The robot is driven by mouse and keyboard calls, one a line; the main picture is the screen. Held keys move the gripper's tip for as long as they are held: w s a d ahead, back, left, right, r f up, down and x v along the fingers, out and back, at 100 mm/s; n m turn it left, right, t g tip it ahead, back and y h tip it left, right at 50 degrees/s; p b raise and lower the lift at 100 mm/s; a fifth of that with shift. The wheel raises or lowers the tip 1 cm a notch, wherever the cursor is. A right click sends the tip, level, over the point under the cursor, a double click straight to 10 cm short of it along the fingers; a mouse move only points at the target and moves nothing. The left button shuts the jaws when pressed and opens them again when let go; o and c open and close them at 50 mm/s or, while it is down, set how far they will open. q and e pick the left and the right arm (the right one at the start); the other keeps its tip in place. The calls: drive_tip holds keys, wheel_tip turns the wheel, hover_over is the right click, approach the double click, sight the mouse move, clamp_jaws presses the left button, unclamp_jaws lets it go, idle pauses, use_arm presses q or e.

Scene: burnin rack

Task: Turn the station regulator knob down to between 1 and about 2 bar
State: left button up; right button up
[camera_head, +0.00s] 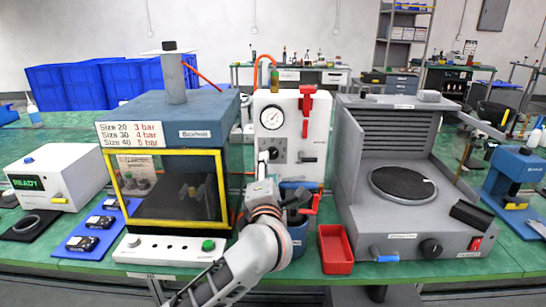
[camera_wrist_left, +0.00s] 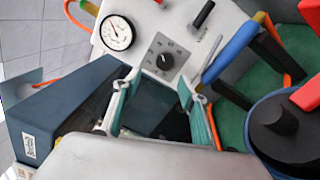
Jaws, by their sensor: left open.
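The station regulator is a white upright panel (camera_head: 316,130) with a round gauge (camera_head: 272,118) above a dark knob (camera_head: 273,152). In the left wrist view the gauge (camera_wrist_left: 117,33) has a thin needle; its reading is too small to tell. The knob (camera_wrist_left: 163,62) sits on a grey dial plate with marks around it. My left gripper (camera_head: 264,166) is in front of and slightly below the knob. In the left wrist view its two fingers (camera_wrist_left: 160,82) are spread apart, empty, with the knob just beyond the tips. My right gripper is not in view.
A press with a yellow-framed window (camera_head: 222,180) stands left of the panel, with a pressure sign (camera_head: 130,134). A black lever (camera_wrist_left: 204,14) and red handle (camera_head: 306,100) are on the panel. A blue bucket (camera_head: 297,235), red bin (camera_head: 335,248) and grey machine (camera_head: 365,215) stand right.

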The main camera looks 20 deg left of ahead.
sight(272, 155)
use_arm(q)
drive_tip(key=x, duration=0.2)
drive_tip(key=b+x, duration=0.1)
drive_tip(key=x, duration=0.1)
drive_tip(key=f+x, duration=0.1)
drive_tip(key=x, duration=0.2)
drive_tip(key=shift+w+d, duration=0.15)
drive_tip(key=shift+d, duration=0.2)
drive_tip(key=shift+w+r, duration=0.1)
drive_tip(key=shift+w, duration=0.2)
drive_tip(key=shift+w+a+r, duration=0.1)
drive_tip(key=shift+w+a, duration=0.05)
drive_tip(key=shift+w, duration=0.1)
drive_tip(key=c, duration=1.1)
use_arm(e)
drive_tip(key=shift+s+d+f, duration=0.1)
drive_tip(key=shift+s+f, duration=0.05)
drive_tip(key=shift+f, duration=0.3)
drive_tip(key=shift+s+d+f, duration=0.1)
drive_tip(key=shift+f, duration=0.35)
